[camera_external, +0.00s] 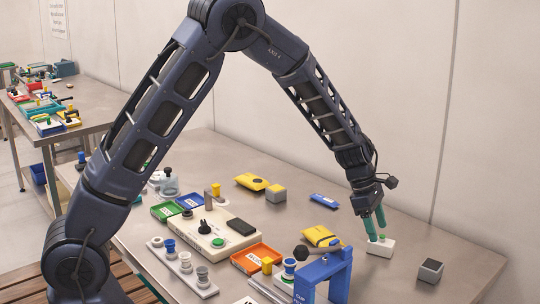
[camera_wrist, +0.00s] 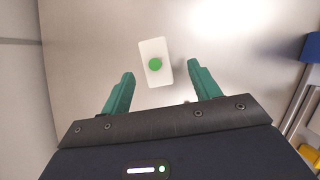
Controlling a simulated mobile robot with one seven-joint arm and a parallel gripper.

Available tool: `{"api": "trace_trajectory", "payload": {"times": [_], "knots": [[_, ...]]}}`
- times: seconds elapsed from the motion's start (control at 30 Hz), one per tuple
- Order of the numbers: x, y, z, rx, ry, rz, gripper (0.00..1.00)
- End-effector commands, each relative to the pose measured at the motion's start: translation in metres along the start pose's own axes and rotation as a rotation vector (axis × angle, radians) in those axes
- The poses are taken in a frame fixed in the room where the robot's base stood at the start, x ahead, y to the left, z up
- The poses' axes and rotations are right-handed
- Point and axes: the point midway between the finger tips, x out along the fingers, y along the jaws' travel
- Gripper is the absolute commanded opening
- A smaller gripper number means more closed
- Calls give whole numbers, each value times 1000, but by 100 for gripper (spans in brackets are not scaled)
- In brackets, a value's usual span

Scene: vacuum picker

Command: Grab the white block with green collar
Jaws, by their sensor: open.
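The white block (camera_external: 380,251) lies on the steel table near its back right, under my gripper. In the wrist view, the white block (camera_wrist: 152,49) is a rounded rectangle with a round green piece (camera_wrist: 155,64) on its top face. My gripper (camera_external: 377,233) points down with its two green fingers apart and empty. In the wrist view, the gripper (camera_wrist: 161,72) has one finger on each side of the block's near end, and most of the block lies beyond the fingertips. I cannot tell the exact height of the tips above the table.
A grey cube (camera_external: 430,270) stands to the right of the block. A white panel (camera_external: 206,236) and several trays fill the left. The table behind the block is clear.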

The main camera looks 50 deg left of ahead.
Motion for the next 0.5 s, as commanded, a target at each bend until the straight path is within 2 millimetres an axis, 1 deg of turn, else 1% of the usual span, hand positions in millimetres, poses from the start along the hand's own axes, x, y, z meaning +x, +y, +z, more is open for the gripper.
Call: {"api": "trace_trajectory", "payload": {"times": [0.17, 0.5], "knots": [[9, 1, 0, 0, 0, 1, 62], [50, 6, -1, 0, 0, 1, 62]]}}
